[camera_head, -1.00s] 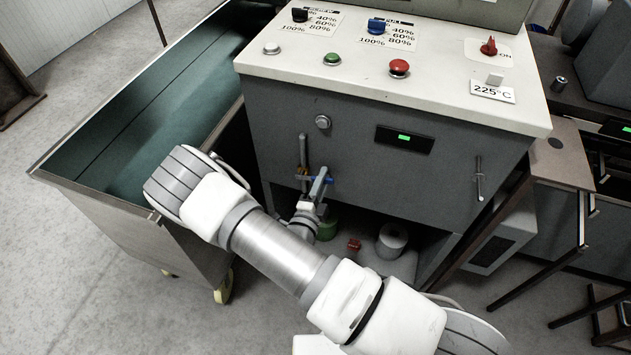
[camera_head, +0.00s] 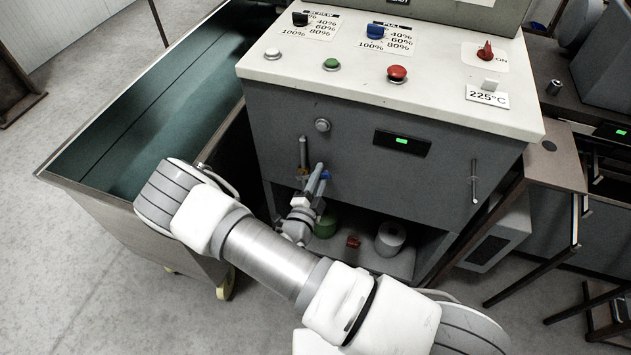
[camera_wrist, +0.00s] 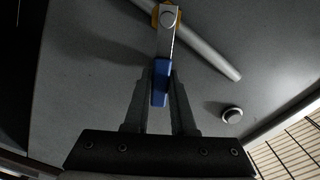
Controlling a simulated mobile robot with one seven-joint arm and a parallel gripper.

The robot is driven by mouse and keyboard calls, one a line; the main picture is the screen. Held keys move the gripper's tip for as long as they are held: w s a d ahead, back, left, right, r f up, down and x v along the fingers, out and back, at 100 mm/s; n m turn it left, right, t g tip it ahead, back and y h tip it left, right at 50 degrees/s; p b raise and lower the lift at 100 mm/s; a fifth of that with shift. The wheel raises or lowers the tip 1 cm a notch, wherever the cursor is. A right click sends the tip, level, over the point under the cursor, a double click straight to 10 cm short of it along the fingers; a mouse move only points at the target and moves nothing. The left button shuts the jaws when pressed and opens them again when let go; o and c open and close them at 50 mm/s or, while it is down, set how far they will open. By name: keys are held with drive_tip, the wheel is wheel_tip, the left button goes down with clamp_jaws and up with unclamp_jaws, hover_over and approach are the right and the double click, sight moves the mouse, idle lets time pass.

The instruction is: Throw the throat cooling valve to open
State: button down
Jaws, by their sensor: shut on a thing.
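The throat cooling valve shows in the wrist view as a metal lever (camera_wrist: 167,38) on a brass-coloured body, with a blue grip (camera_wrist: 160,82) at its lower end. A grey pipe (camera_wrist: 208,48) runs slantwise behind it. My gripper (camera_wrist: 160,92) has its two fingers shut on the blue grip, one on each side. In the head view my gripper (camera_head: 315,183) is at the lower left of the grey cabinet front, beside the upright pipe (camera_head: 303,152). A little blue (camera_head: 325,174) shows there at the fingertips. The valve body is mostly hidden in that view.
The cabinet (camera_head: 350,165) carries a white control panel (camera_head: 440,98) with knobs and buttons. A round knob (camera_head: 322,125) sits on its front. A teal-lined bin (camera_head: 130,145) stands close on the left. A grey roll (camera_head: 391,238) and a red object (camera_head: 353,242) lie under the cabinet.

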sight(315, 157)
drive_tip(key=shift+w+a+r+n+p, duration=0.1)
drive_tip(key=shift+a+r+n+p, duration=0.15)
drive_tip(key=shift+n, duration=0.25)
drive_tip(key=shift+w+a+r+n+p, duration=0.1)
drive_tip(key=shift+r+n+p, duration=0.2)
drive_tip(key=shift+n, duration=0.2)
drive_tip(key=shift+a+r+n+p, duration=0.15)
drive_tip(key=shift+r+n+p, duration=0.05)
drive_tip(key=shift+n+p, duration=0.2)
drive_tip(key=shift+w+a+r+n, duration=0.15)
drive_tip(key=shift+a+n, duration=0.1)
drive_tip(key=shift+n, duration=0.35)
drive_tip(key=shift+a+r+n+p, duration=0.25)
drive_tip(key=shift+n+p, duration=0.25)
drive_tip(key=shift+n, duration=0.1)
drive_tip(key=shift+w+a+n, duration=0.1)
drive_tip(key=shift+a+n, duration=0.1)
drive_tip(key=shift+n, duration=0.2)
